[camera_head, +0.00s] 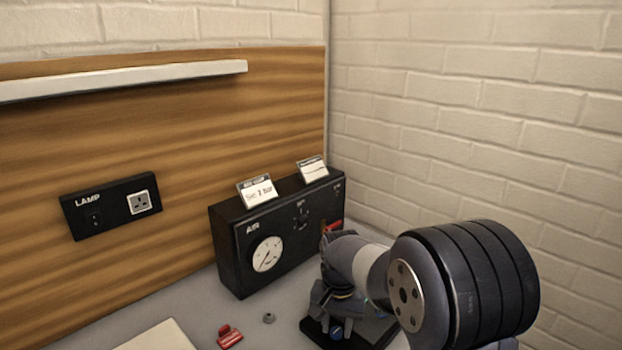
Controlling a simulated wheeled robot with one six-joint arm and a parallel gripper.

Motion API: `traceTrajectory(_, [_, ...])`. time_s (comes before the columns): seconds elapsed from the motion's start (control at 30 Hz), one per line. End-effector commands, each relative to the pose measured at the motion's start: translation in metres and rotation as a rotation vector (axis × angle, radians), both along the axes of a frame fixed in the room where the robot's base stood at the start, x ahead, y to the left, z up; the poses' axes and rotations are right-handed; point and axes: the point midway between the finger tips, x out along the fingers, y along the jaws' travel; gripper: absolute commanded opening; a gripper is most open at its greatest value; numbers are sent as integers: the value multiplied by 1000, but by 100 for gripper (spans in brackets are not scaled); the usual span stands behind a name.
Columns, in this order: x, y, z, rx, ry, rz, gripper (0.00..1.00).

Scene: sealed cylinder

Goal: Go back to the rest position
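My arm comes in from the lower right, with a large dark ribbed joint nearest the camera and a grey link reaching toward the bench. My gripper (342,312) seems to be at the far end of the arm, low in front of the black AIR box. A dark flat piece with a small blue spot shows there. I cannot tell where the gripper ends and that piece begins. The fingertips cannot be made out, so whether they are open or hold anything is unclear. The sealed cylinder cannot be picked out.
The black AIR box (284,232), with a dial and two cards, stands against the wooden panel (190,130). A red part (230,337) and a small grey part (269,318) lie on the bench (205,300). A LAMP socket panel (112,206) and a shelf (130,78) are left.

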Motion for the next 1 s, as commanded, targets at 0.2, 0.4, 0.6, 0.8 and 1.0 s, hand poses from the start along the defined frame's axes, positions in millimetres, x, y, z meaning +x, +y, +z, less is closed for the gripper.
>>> traceTrajectory(0.2, [0,0,-1,0,-1,175,34])
traceTrajectory(0.4, [0,0,-1,1,-2,339,34])
traceTrajectory(0.6, [0,0,0,1,-2,503,34])
traceTrajectory(0.8, [0,0,-1,0,-1,665,34])
traceTrajectory(1.0, [0,0,0,0,-2,798,34])
